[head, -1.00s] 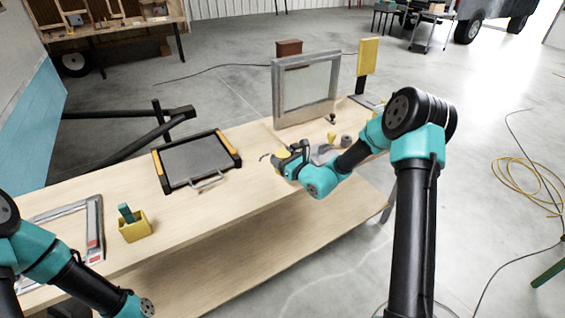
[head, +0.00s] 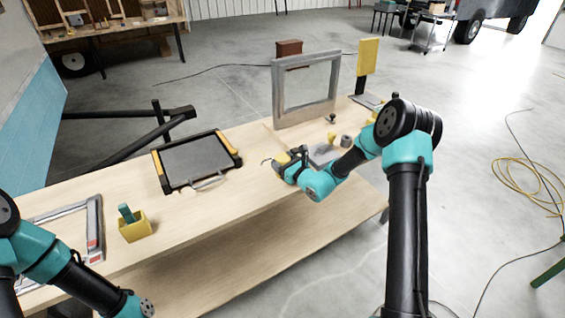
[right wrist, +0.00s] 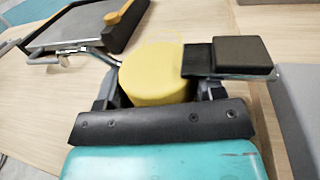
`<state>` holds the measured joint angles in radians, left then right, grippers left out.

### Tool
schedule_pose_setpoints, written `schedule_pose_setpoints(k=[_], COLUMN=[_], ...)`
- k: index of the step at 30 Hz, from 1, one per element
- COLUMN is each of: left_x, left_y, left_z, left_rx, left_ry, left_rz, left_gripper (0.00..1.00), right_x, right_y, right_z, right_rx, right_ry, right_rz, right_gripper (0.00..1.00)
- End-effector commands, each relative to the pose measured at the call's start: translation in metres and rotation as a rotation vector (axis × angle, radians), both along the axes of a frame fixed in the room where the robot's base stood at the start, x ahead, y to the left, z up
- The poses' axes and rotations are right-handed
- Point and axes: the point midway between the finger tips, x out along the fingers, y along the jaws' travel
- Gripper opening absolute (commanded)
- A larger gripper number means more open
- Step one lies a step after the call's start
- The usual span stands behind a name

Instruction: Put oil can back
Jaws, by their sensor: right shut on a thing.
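The oil can (right wrist: 158,72) is yellow with a round top. In the right wrist view it sits between the fingers of my right gripper (right wrist: 160,92), which is shut on it. A thin metal spout (right wrist: 85,48) points left and a dark block-like part (right wrist: 243,54) shows at right. In the head view my right gripper (head: 288,164) is over the middle of the workbench, and the can is small and mostly hidden by it. I cannot tell whether the can touches the bench. My left arm shows at lower left, but its gripper is out of view.
A grey tray (head: 322,156) lies just right of my right gripper. A grey window frame (head: 306,118) stands behind it. A black case with orange corners (head: 195,160) lies to the left. A yellow box (head: 136,231) sits farther left. Bare wood lies between case and gripper.

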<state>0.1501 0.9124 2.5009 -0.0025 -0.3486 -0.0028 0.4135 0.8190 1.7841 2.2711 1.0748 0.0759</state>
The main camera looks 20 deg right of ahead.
Motion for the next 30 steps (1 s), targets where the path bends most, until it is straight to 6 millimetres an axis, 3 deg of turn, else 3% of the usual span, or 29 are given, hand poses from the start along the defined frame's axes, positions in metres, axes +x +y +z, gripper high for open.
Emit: schedule_pose_setpoints(k=[8, 9, 16, 26, 30], left_x=[0.0, 0.0, 0.0, 0.0, 0.0], left_y=[0.0, 0.0, 0.0, 0.0, 0.0], left_z=[0.0, 0.0, 0.0, 0.0, 0.0], left_rx=[0.0, 0.0, 0.0, 0.0, 0.0], left_ry=[0.0, 0.0, 0.0, 0.0, 0.0], left_rz=[0.0, 0.0, 0.0, 0.0, 0.0], left_gripper=[0.43, 0.43, 0.43, 0.43, 0.43], right_x=[0.0, 0.0, 0.0, 0.0, -0.01], right_y=[0.0, 0.0, 0.0, 0.0, -0.004], right_z=[-0.003, -0.002, -0.002, 0.001, 0.001], right_rx=[0.0, 0.0, 0.0, -0.001, 0.0], right_ry=[0.0, 0.0, 0.0, 0.0, 0.001], right_rz=[0.0, 0.0, 0.0, 0.0, 0.0], right_gripper=[0.32, 0.66, 0.87, 0.87, 0.87])
